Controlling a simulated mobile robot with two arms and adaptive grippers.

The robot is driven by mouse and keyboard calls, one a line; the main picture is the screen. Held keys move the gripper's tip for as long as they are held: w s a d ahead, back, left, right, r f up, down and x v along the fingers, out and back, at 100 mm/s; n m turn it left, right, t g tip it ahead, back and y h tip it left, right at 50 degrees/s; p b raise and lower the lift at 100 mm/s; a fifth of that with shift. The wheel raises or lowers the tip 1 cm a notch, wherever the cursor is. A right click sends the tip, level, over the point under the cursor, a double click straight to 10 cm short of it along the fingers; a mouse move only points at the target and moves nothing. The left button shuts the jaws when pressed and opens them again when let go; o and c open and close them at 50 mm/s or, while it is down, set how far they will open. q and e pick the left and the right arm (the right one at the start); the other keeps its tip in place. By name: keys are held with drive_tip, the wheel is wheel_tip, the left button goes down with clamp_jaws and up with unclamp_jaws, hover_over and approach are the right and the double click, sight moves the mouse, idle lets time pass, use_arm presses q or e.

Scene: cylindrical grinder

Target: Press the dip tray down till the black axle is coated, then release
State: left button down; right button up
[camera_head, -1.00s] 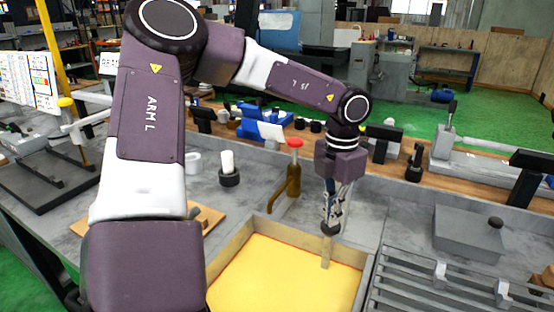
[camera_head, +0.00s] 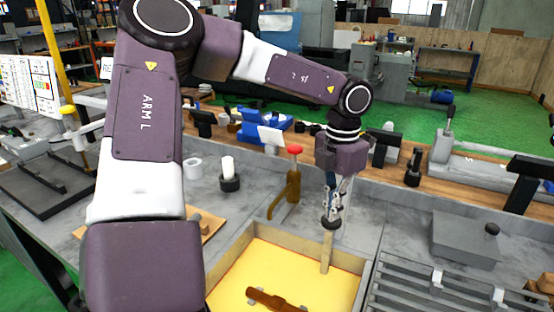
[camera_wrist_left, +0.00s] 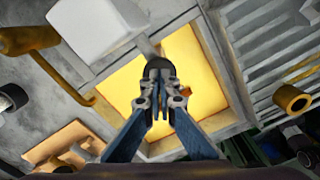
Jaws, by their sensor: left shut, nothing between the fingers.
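The dip tray (camera_head: 228,252) is a pale-walled box of yellow liquid at the bottom centre of the head view. A brown, axle-like bar (camera_head: 276,300) shows at the liquid's surface near the lower edge; it looks brown, not black. A pale upright post (camera_head: 327,253) stands inside the far right part of the tray. My left gripper (camera_head: 331,223) is shut and empty, pointing down at the post's top; I cannot tell whether it touches.
A brown tap-like fitting with a red knob (camera_head: 295,150) stands behind the tray. A slatted metal rack (camera_head: 450,285) is at the right, with a grey box (camera_head: 465,238) behind it. A white cylinder in a black holder (camera_head: 229,175) stands at the left.

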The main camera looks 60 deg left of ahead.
use_arm(q)
wheel_tip(320, 180, up, 16)
drive_tip(key=p, duration=1)
drive_tip(key=shift+r, duration=0.15)
idle(1.5)
idle(0.6)
